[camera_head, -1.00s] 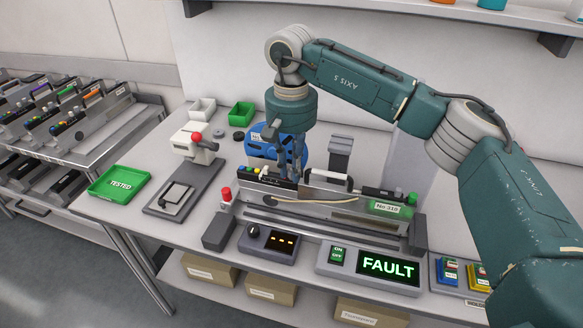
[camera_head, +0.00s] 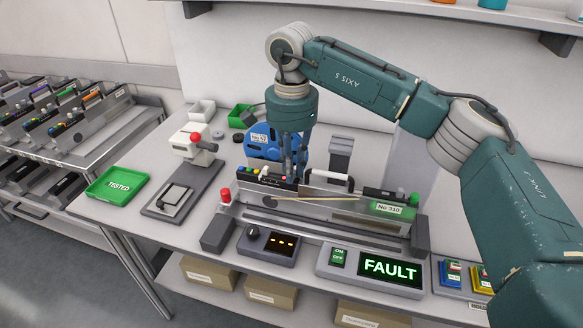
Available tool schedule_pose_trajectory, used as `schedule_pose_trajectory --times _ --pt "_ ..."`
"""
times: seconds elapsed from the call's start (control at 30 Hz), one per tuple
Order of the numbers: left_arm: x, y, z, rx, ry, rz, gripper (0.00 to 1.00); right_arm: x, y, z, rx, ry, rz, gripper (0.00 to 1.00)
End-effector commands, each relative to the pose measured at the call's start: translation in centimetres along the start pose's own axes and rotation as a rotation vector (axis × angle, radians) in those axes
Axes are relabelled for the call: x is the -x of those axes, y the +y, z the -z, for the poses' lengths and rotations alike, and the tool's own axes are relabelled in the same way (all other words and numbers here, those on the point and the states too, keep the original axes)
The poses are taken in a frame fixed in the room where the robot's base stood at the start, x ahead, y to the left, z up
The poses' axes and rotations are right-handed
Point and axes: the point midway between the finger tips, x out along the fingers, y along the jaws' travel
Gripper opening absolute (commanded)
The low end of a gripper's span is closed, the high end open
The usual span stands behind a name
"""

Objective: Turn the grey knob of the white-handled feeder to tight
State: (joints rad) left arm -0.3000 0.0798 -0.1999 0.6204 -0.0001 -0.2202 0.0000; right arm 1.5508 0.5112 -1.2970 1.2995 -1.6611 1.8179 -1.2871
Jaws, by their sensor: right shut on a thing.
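The white-handled feeder (camera_head: 345,211) sits in the bench dock, with a white handle (camera_head: 330,177) along its top and a green label reading No 318 (camera_head: 390,208). A thin tan strip (camera_head: 315,198) runs nearly straight along its side. My right gripper (camera_head: 292,174) points down at the top of the feeder, left of the white handle. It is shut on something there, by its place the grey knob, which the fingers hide. A blue reel (camera_head: 262,143) stands behind the fingers. My left gripper is not in view.
A display reading FAULT (camera_head: 389,267) and a small panel with yellow marks (camera_head: 268,245) stand in front of the dock. A red-knobbed press (camera_head: 193,143) and green TESTED tray (camera_head: 117,184) are to the left. Trolleys with more feeders (camera_head: 75,115) stand at far left.

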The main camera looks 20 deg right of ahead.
Motion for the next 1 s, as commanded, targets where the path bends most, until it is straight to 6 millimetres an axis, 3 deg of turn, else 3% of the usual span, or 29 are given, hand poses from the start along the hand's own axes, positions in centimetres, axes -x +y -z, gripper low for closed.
schedule_pose_trajectory --times 0.7,0.73,0.8,1.0 --pt "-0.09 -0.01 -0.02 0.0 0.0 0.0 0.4 0.13 0.0 0.01 -0.073 0.0 0.001 0.0" --pt "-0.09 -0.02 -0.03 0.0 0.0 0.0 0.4 0.13 0.0 0.02 -0.073 0.0 0.001 0.2" --pt "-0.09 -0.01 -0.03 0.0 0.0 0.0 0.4 0.11 0.0 0.01 -0.072 0.0 0.001 0.34" --pt "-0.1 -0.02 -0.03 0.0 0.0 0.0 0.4 0.05 0.02 0.01 -0.072 0.0 0.0 0.35"
